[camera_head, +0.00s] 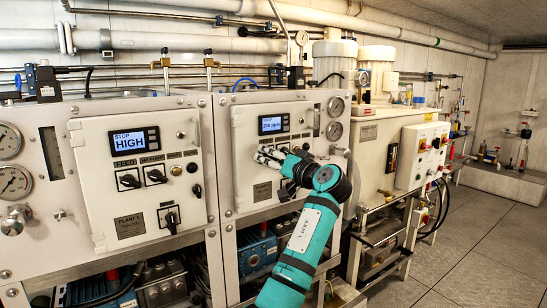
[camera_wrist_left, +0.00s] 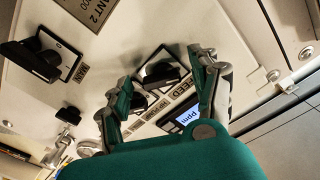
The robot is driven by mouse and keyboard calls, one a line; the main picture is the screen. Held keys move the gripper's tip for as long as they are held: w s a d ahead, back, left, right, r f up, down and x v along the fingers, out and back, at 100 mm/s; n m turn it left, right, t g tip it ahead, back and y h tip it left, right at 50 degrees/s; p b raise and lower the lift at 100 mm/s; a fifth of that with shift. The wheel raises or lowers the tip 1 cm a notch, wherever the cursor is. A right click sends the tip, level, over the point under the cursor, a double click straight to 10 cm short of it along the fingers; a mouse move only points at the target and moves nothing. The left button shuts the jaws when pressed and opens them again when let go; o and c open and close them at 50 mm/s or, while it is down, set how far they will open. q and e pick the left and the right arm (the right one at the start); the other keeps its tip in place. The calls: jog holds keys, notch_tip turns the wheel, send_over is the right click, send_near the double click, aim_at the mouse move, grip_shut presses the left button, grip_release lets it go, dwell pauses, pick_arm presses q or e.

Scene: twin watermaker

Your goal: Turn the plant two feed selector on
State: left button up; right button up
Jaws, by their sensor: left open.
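The plant two feed selector (camera_wrist_left: 160,76) is a black knob on a square plate, with the FEED label (camera_wrist_left: 184,88) beside it in the left wrist view. My left gripper (camera_wrist_left: 164,70) is open, with one finger on each side of the knob. I cannot tell whether the fingers touch it. In the head view, the left gripper (camera_head: 266,157) is at the plant two panel (camera_head: 243,135) and hides the feed selector. The lit plant two display (camera_head: 271,124) reads ppm and is above the gripper. My right gripper is in neither view.
The HP pump selector (camera_wrist_left: 138,102) is partly behind the left-hand finger. The main switch (camera_wrist_left: 32,58) is farther left in the wrist view. The plant one panel (camera_head: 133,175), its display reading HIGH, stands to the left. Open floor (camera_head: 455,250) lies at right.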

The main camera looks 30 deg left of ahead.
pick_arm(q)
jog(key=shift+a, duration=0.1)
jog(key=c, duration=1.2)
jog(key=shift+o, duration=0.2)
